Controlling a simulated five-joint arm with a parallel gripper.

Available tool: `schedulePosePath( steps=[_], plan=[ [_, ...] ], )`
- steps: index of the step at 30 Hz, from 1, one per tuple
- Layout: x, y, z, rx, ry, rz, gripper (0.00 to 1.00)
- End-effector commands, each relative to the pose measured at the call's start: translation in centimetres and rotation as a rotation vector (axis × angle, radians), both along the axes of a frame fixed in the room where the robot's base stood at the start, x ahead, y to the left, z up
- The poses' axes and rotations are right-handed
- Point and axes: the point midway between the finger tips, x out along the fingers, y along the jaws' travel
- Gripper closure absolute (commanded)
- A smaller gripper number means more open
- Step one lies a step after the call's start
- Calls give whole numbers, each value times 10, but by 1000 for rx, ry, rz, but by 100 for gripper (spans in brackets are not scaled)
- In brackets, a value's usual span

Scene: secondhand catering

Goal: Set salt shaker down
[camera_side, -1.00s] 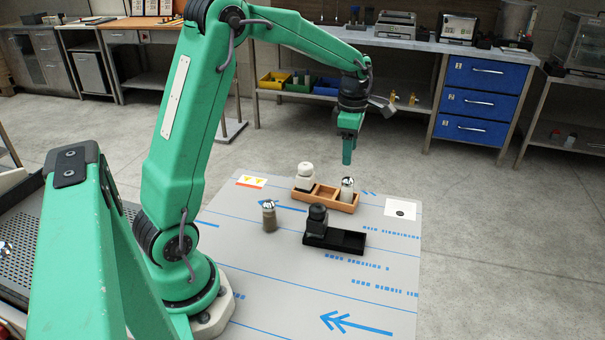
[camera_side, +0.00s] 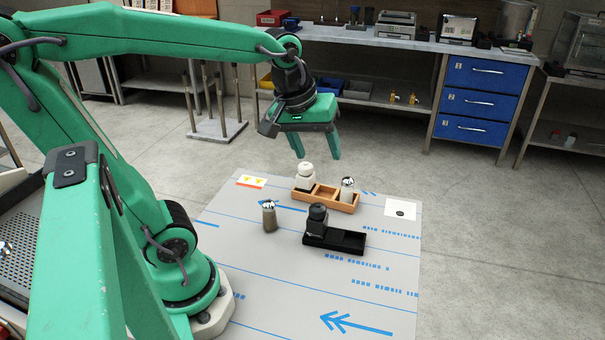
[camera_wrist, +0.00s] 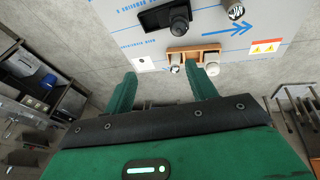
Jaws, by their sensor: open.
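A metal-topped shaker with pale contents (camera_side: 347,190) stands upright in the right compartment of a wooden tray (camera_side: 325,203). A white mill-like container (camera_side: 305,179) stands in its left compartment; the middle one looks empty. Another metal-topped shaker (camera_side: 269,217), with grey-brown contents, stands upright alone on the mat. No label shows which is salt. My gripper (camera_side: 317,156) is open and empty, above and behind the tray, touching nothing.
A black tray (camera_side: 350,241) holds a black mill (camera_side: 317,220) at its left; its right part is empty. An orange-marked card (camera_side: 251,182) and a white card (camera_side: 400,209) lie on the mat (camera_side: 270,290). The mat's front is clear.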

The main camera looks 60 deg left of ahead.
Motion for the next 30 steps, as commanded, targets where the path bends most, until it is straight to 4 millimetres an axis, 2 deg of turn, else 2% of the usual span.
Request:
schedulePosePath(
  steps=[6, 12, 18, 30],
  plan=[
    [-39, -15, -2, 128, -70, -346, 43],
    [-61, -22, -9, 226, -114, -576, 43],
    [-69, -24, -12, 267, -128, -665, 43],
    [-69, -24, -12, 268, -128, -668, 43]
  ],
)
